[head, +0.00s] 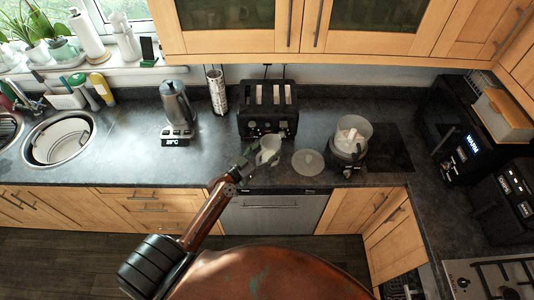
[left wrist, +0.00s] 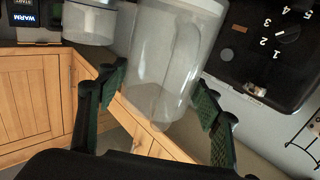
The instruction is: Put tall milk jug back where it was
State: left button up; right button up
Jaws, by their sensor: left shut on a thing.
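The tall milk jug (head: 269,148) is a pale, translucent vessel in front of the toaster, at the front part of the counter. My left gripper (head: 255,161) is shut on it from its left side. In the left wrist view the jug (left wrist: 170,50) stands between the two dark fingers of my left gripper (left wrist: 160,92), tilted in the picture. Its lower end shows above the wooden cabinet fronts. I cannot tell whether its base touches the counter. My right gripper is not in view.
A black toaster (head: 267,108) stands behind the jug. A flat pale disc (head: 308,162) and a food processor (head: 349,148) are to the right. A kettle (head: 176,103) on its base and a round sink (head: 60,140) are to the left. Counter between kettle and toaster is mostly clear.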

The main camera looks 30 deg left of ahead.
aim_at(272, 144)
pick_arm(q)
jog(key=f, duration=0.1)
jog(key=w+a+f+b, duration=0.1)
jog(key=w+a+f, duration=0.1)
jog(key=shift+w+f, duration=0.1)
jog(key=shift+f, duration=0.2)
jog(key=f, duration=0.1)
jog(key=f+b, duration=0.1)
jog(key=f, duration=0.1)
jog(key=shift+w+a+f, duration=0.2)
jog(key=shift+w+f, duration=0.05)
jog(key=shift+d+f, duration=0.1)
jog(key=shift+f+b, duration=0.1)
jog(key=shift+b, duration=0.2)
jog(key=o, duration=1.6)
